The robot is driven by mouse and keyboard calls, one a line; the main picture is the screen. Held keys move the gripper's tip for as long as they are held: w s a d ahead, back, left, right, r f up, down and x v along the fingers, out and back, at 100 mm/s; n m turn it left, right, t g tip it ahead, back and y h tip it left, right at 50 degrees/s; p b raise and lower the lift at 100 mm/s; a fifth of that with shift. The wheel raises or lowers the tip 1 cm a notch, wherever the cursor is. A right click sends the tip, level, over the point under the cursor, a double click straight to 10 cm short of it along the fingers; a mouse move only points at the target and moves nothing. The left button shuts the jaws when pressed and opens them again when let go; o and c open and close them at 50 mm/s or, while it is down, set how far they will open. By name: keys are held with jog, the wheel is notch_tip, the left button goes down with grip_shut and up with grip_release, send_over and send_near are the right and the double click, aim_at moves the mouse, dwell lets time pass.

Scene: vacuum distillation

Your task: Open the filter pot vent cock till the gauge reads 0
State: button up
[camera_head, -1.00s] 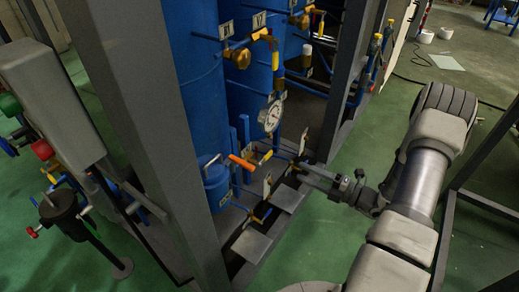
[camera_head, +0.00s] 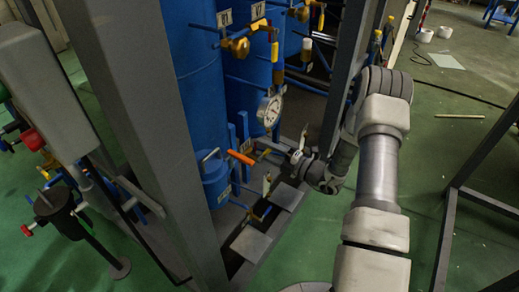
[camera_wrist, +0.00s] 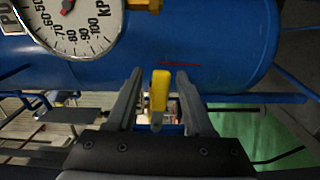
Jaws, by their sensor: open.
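The small blue filter pot (camera_head: 215,182) stands low beside the tall blue vessels, with an orange lever (camera_head: 241,158) at its top. The round white gauge (camera_head: 270,109) hangs above and right of the pot. In the wrist view the gauge (camera_wrist: 72,28) is cut off at the top; its kPa marks show but its reading is not clear. A yellow cock handle (camera_wrist: 159,92) lies between the two open fingers of my gripper (camera_wrist: 156,85), with space on both sides. In the head view my gripper (camera_head: 276,146) reaches in from the right, its fingertips small and partly hidden among the pipes.
A grey upright post (camera_head: 150,130) stands left of the pot. Another post (camera_head: 345,75) rises close behind my wrist. Blue pipes and several valves crowd the gripper. Grey plates (camera_head: 252,243) lie low in front. Green floor is open at right.

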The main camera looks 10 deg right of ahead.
jog(key=shift+x, duration=1)
grip_shut()
dwell(0.8)
